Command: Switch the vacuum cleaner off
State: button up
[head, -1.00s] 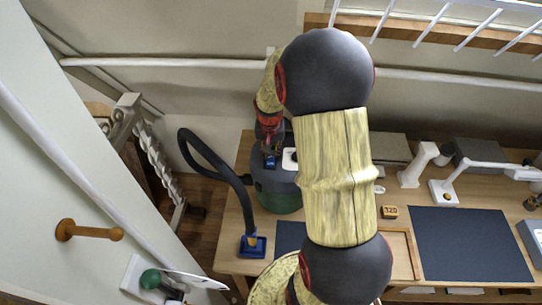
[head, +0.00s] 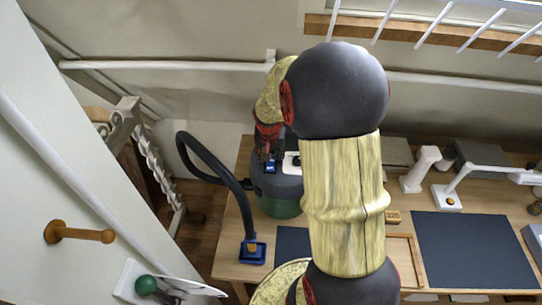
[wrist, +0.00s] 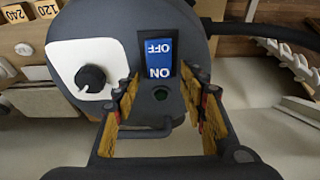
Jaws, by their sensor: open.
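The vacuum cleaner (head: 278,205) has a dark grey top and a green lower body and stands at the table's left end. In the wrist view its top (wrist: 95,25) fills the upper middle. A blue rocker switch (wrist: 159,58) there reads OFF and ON upside down, with ON nearer my gripper. I cannot tell which side is pressed. In the head view my gripper (head: 267,152) is over the vacuum's top.
A black knob (wrist: 91,78) on a white panel sits left of the switch. A loop handle (wrist: 140,130) shows between the fingers. The black hose (head: 215,160) arcs left to a blue nozzle (head: 252,252). A white lamp (head: 446,197) and dark mat (head: 473,250) lie right.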

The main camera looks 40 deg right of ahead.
aim_at(270, 167)
jog(key=v, duration=1.2)
dwell(0.6)
